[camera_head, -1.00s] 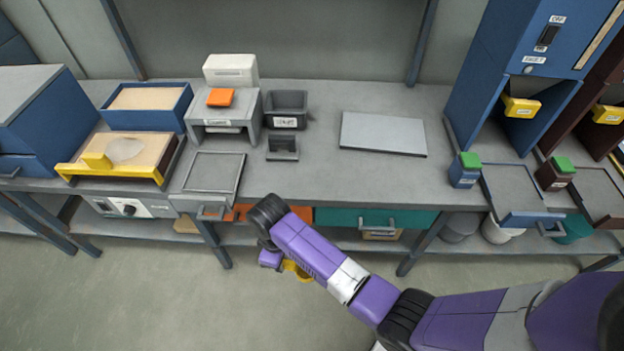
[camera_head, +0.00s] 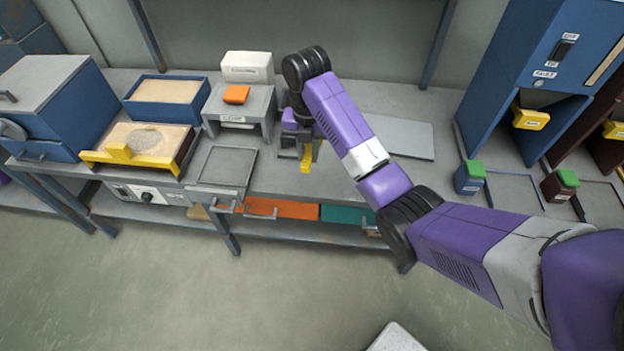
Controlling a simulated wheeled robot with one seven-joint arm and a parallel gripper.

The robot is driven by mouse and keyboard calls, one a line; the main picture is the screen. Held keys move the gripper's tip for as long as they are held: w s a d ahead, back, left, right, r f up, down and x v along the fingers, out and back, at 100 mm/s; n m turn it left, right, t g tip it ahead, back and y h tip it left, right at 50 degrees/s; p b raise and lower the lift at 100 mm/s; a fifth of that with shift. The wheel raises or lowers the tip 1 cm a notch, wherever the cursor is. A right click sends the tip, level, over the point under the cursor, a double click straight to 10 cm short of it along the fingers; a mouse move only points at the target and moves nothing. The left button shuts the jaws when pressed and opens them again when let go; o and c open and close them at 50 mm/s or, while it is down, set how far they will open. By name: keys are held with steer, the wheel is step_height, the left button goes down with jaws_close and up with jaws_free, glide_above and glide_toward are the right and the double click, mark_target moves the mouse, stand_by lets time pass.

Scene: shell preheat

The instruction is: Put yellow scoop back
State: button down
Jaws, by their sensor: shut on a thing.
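A small dark grey holder (camera_head: 287,153) stands on the bench just at the scoop's left. A dark grey labelled bin behind it is almost wholly hidden by my arm. I cannot tell whether the scoop touches the holder.
Left of my gripper stand a grey stand with an orange block (camera_head: 236,94) and a flat grey tray (camera_head: 221,166). Further left is a sand-filled tray with a yellow front (camera_head: 133,155). A flat grey plate (camera_head: 403,138) lies right, partly behind my arm. Blue dispenser (camera_head: 530,75) stands at far right.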

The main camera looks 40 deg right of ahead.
steer(key=shift+d, duration=0.15)
steer(key=shift+f+b, duration=2.25)
steer(key=shift+f, duration=7.5)
steer(key=shift+f, duration=0.1)
steer(key=c, duration=1.7)
jaws_free()
steer(key=o, duration=0.4)
steer(key=shift+o, duration=0.2)
